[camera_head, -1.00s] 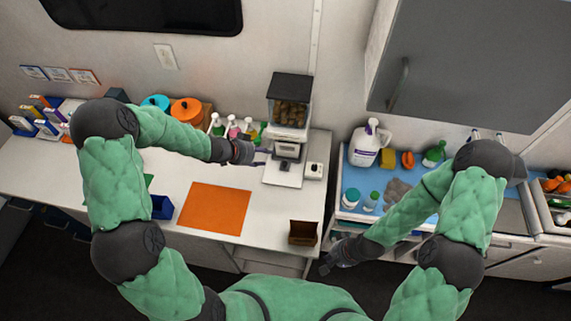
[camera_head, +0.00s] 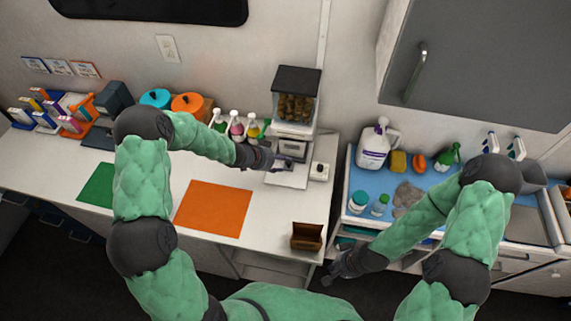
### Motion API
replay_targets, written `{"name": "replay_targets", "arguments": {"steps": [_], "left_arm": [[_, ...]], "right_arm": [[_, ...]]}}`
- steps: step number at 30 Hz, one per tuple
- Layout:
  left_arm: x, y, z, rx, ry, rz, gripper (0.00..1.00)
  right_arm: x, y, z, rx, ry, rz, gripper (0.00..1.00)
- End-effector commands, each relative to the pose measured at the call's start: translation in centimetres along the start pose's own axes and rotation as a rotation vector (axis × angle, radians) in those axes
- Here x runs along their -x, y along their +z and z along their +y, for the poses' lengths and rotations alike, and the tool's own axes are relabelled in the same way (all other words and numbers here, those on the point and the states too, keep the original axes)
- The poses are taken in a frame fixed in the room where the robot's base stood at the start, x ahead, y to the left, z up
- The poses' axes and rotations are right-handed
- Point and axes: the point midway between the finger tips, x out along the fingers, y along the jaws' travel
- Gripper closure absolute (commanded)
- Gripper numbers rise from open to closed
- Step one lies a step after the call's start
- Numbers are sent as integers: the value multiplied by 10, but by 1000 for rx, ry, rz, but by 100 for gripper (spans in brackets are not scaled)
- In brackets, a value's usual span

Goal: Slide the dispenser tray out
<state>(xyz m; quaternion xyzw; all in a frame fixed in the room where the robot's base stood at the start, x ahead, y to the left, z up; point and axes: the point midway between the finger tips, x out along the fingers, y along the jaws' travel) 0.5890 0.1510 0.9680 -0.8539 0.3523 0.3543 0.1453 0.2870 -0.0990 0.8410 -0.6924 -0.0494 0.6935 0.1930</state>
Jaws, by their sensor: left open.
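The dispenser (camera_head: 296,100) stands at the back of the white counter, with a black lid and a clear hopper of brown pieces. Its tray (camera_head: 290,151) is low on its front, above a pale base plate (camera_head: 287,179). My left gripper (camera_head: 282,163) is open at the front of the dispenser, close to the tray and partly covering it. I cannot tell whether the fingers touch the tray. My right gripper (camera_head: 328,279) hangs low in front of the gap between the counters, away from the dispenser; its fingers are too small to judge.
Spray bottles (camera_head: 236,130) stand to the left. An orange mat (camera_head: 213,208) and an open brown box (camera_head: 306,236) lie in front. A blue-topped counter (camera_head: 368,187) with bottles is at the right.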

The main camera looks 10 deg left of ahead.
Motion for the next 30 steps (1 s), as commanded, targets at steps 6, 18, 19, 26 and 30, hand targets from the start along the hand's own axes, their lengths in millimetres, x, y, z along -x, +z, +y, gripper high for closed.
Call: {"name": "replay_targets", "arguments": {"steps": [6,18,19,26,30], "left_arm": [[-29,1,0,-1,0,-1,53],[-36,0,0,-1,-1,0,53],[-36,0,0,-1,-1,0,53],[-36,-1,0,-1,-1,0,100],[-36,-1,0,-1,-1,1,100]], "right_arm": [[-7,0,2,0,0,0,100],[-8,0,3,0,0,0,100],[-8,0,3,0,0,0,100],[-8,0,3,0,0,0,100],[-8,0,3,0,0,0,100]]}}
